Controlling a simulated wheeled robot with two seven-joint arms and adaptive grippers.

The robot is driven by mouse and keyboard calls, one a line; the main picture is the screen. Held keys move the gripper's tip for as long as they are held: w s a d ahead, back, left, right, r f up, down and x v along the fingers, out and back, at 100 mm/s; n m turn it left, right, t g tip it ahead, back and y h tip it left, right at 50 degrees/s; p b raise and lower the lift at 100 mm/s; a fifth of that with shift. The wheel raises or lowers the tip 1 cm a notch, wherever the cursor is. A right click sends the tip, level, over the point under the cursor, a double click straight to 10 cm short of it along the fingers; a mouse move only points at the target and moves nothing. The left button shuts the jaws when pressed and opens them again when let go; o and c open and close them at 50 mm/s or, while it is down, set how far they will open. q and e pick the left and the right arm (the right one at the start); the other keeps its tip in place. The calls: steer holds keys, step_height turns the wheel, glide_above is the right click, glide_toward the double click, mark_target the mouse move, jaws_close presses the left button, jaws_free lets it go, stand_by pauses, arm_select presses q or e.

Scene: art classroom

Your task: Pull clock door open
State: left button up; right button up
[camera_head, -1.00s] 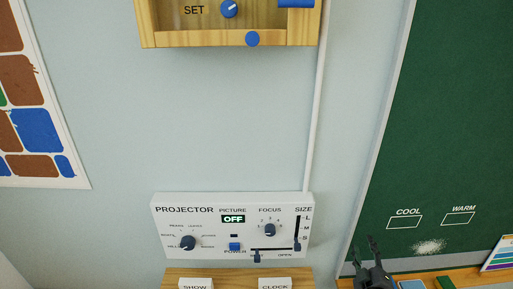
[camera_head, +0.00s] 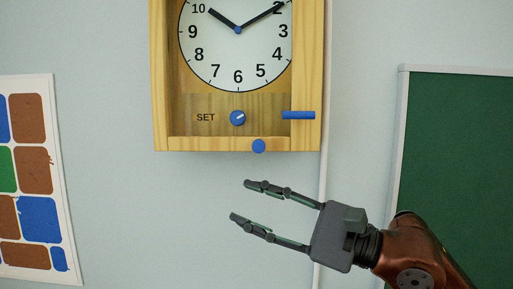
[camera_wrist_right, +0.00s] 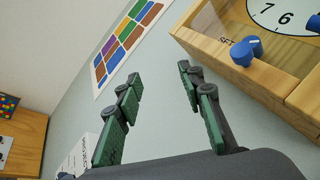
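The wall clock (camera_head: 162,90) has a pale wooden case and a white dial (camera_head: 215,60), with its top cut off in the head view. Its front looks closed and flush. A round blue knob (camera_head: 258,146) sits on its bottom rail. A blue SET knob (camera_head: 237,118) is below the dial, and a blue bar (camera_head: 298,115) crosses the right frame. My right gripper (camera_head: 240,200) is open and empty below the clock, fingers pointing left, touching nothing visible. In the wrist view the clock's lower corner (camera_wrist_right: 215,60) is right of the open fingers (camera_wrist_right: 159,73). My left gripper is out of view.
A colour-patch poster (camera_head: 65,180) hangs at the left. A green board (camera_head: 460,150) is at the right, and a white conduit (camera_head: 325,175) runs down the wall behind my right gripper.

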mark_target(261, 146)
steer(key=d+r+t+h, duration=0.1)
steer(key=d+r, duration=0.1)
steer(key=r, duration=0.1)
steer(key=d+r+t+h, duration=0.1)
steer(key=r+t+h, duration=0.1)
steer(key=r, duration=0.1)
steer(key=w+d+r+n+t+h, duration=0.1)
steer(key=d+r+t+h, duration=0.1)
steer(key=r, duration=0.1)
steer(key=shift+d, duration=0.35)
steer(key=p+x, duration=0.3)
steer(key=x, duration=0.3)
steer(key=shift+w+a, duration=0.35)
steer(key=shift+w, duration=0.1)
steer(key=shift+f, duration=0.1)
jaws_close()
steer(key=shift+s, duration=0.1)
